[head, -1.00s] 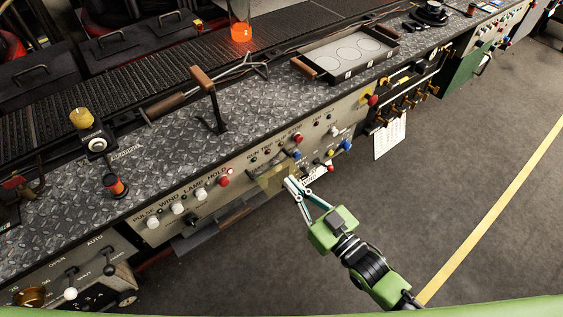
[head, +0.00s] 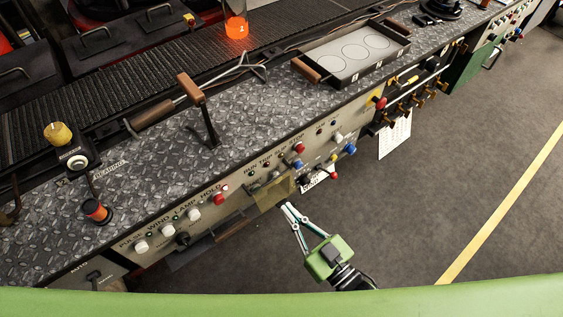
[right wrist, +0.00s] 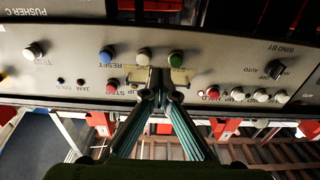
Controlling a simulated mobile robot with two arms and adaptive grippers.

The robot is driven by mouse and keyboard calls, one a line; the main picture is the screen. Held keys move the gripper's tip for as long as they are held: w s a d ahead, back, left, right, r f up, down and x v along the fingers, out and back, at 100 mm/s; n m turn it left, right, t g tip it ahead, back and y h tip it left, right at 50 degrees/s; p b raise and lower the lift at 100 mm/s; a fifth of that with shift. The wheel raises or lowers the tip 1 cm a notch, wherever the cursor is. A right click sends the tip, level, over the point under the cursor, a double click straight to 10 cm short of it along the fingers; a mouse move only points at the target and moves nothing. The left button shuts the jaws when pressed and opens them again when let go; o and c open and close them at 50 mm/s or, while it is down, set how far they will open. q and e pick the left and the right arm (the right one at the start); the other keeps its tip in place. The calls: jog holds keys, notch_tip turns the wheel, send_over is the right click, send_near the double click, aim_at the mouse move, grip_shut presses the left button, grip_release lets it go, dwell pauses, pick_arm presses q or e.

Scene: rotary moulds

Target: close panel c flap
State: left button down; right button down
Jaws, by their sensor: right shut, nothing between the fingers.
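A yellowish see-through flap (head: 273,193) sits on the front of the control panel (head: 232,185), below a row of buttons. My right gripper (head: 287,206) is shut and empty, with its fingertips close to the flap's lower right. In the right wrist view the shut fingertips (right wrist: 160,73) are in front of the panel, and yellowish flap parts (right wrist: 182,76) show on both sides of them. I cannot tell whether the fingertips touch the flap, or how far it is swung. My left gripper is not in view.
White and red knobs (head: 193,214) line the panel to the left, with a dark ledge (head: 205,243) beneath. Blue and red knobs (head: 350,149) stick out to the right. A white sheet (head: 395,136) hangs further right. The floor right of the gripper is clear.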

jog(key=shift+w+a+f, duration=0.15)
jog(key=shift+f, duration=0.15)
dwell(0.5)
